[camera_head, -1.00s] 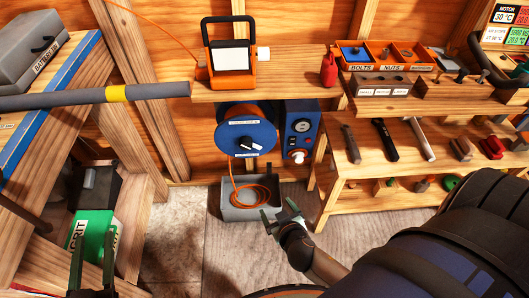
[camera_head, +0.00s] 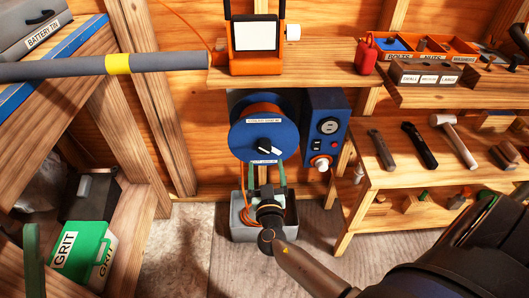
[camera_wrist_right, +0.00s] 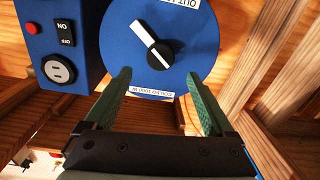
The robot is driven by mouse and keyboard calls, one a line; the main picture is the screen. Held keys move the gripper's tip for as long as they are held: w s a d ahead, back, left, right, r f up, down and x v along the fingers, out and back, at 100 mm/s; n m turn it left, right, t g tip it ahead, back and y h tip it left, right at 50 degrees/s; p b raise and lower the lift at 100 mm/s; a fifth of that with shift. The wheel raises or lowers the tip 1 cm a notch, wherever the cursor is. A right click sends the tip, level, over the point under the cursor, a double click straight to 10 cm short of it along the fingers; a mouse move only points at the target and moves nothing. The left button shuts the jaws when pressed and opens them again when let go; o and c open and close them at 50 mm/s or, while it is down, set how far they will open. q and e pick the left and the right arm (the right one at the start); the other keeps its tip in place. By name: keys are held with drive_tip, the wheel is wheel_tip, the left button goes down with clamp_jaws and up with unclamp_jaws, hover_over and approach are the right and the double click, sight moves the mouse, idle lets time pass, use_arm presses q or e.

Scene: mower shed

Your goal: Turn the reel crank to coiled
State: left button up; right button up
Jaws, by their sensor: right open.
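The blue reel (camera_head: 250,137) hangs under the shelf, with an orange cord wound behind its face. Its black crank (camera_head: 263,145) sits at the middle, and a white bar on it slants toward the lower right. In the right wrist view the crank (camera_wrist_right: 158,54) shows beyond my fingers, with label strips above and below it. My right gripper (camera_head: 267,172) is open and empty, just below the crank, fingers pointing up toward the reel's lower edge. Its fingers also frame the reel's edge in the right wrist view (camera_wrist_right: 158,78). My left gripper (camera_head: 31,245) shows only partly at lower left.
A blue power box (camera_head: 325,128) with a socket and knob stands right of the reel. A grey bin (camera_head: 240,225) lies below, behind my right wrist. The orange lamp (camera_head: 255,66) stands on the shelf (camera_head: 315,75) above. A tool bench (camera_head: 385,185) is at right.

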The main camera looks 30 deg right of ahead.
sight(264, 149)
drive_tip(key=x, duration=0.7)
drive_tip(key=shift+s, duration=0.1)
drive_tip(key=c, duration=1.4)
